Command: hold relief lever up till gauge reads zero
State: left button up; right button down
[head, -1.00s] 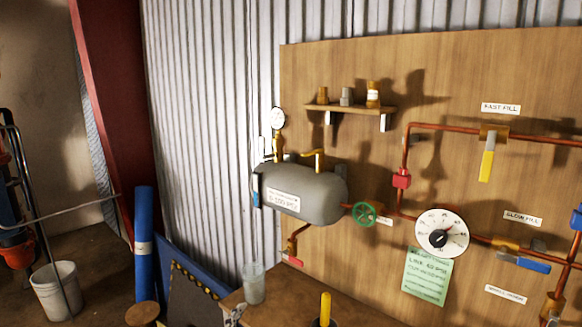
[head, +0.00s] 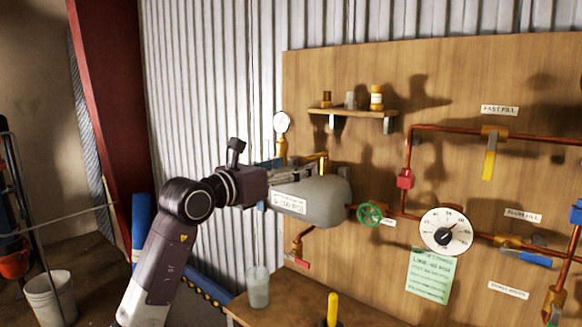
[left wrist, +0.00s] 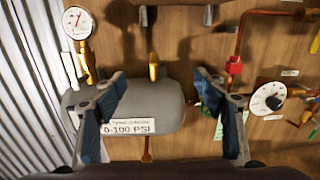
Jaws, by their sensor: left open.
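A grey tank (head: 325,200) labelled 0-100 PSI is mounted at the board's left edge. A yellow fitting with a short arm (head: 322,160), apparently the relief lever, stands on its top; it also shows in the left wrist view (left wrist: 154,68). A small white gauge (head: 281,122) rises from the tank's left end; in the left wrist view the gauge (left wrist: 77,22) has a red needle, its reading too small to tell. My left gripper (head: 292,172) is in front of the tank's top, fingers spread and empty (left wrist: 161,82), with the yellow fitting beyond the gap. My right gripper is out of view.
A green valve wheel (head: 369,215) and a large white dial (head: 446,232) are right of the tank. A shelf (head: 352,112) with small containers hangs above. A bench (head: 285,306) below holds a clear cup (head: 258,287) and a yellow-handled tool (head: 332,309).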

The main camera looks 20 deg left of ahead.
aim_at(313, 156)
pick_arm(q)
jog(key=shift+y, duration=0.3)
jog(key=p+x, duration=0.1)
jog(key=x, duration=0.1)
jog(key=p+x, duration=0.1)
jog(key=x, duration=0.2)
jog(key=p+x, duration=0.1)
jog(key=x, duration=0.1)
jog(key=shift+w+a+r, duration=0.3)
jog(key=shift+w, duration=0.1)
jog(key=shift+x, duration=1.15)
jog(key=shift+f, duration=0.1)
jog(key=shift+c, duration=0.2)
grip_shut()
